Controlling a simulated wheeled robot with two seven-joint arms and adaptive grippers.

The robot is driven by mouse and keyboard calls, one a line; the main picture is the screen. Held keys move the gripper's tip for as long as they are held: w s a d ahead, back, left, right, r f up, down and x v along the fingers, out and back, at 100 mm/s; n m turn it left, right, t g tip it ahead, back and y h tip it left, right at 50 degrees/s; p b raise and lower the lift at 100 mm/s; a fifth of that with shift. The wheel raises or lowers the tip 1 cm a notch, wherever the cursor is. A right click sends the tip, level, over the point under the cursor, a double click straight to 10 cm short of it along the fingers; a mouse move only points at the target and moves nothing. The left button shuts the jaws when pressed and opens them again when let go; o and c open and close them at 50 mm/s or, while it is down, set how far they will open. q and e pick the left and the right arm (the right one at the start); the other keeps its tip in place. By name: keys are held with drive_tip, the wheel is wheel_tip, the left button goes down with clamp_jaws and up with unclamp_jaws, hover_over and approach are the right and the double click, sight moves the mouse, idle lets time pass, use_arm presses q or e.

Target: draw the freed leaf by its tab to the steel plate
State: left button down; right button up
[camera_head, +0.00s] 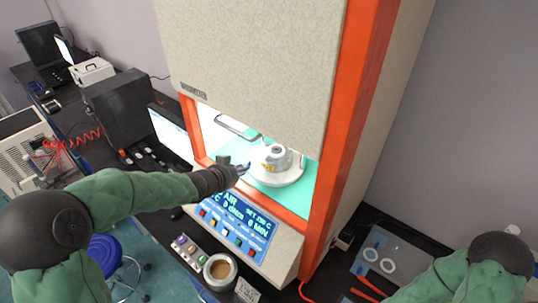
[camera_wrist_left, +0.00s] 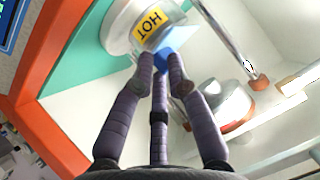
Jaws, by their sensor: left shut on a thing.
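My left gripper (camera_head: 243,169) reaches into the open chamber of the rheometer. In the left wrist view its fingers (camera_wrist_left: 163,72) are shut on a small blue tab (camera_wrist_left: 162,62). A pale blue, thin leaf (camera_wrist_left: 175,42) shows just beyond the tab, beside the round metal die with the yellow HOT label (camera_wrist_left: 152,32); whether it touches the die is unclear. The die (camera_head: 277,157) sits on a white round base (camera_head: 282,176) in the head view. A grey plate (camera_head: 398,248), seemingly the steel plate, lies on the dark bench at right. My right gripper is out of view.
The orange chamber frame (camera_head: 334,130) and raised door (camera_head: 250,60) surround my left gripper. White rings (camera_head: 388,265) lie on the grey plate, with orange strips nearby. A metal handle bar (camera_wrist_left: 228,40) is close to the fingers. A control panel (camera_head: 236,224) lies below the opening.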

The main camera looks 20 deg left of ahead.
use_arm(q)
drive_tip(key=s+a+p, duration=0.4)
drive_tip(key=s+p, duration=0.1)
drive_tip(key=s, duration=0.6)
drive_tip(key=shift+s, duration=0.3)
idle(1.1)
idle(0.5)
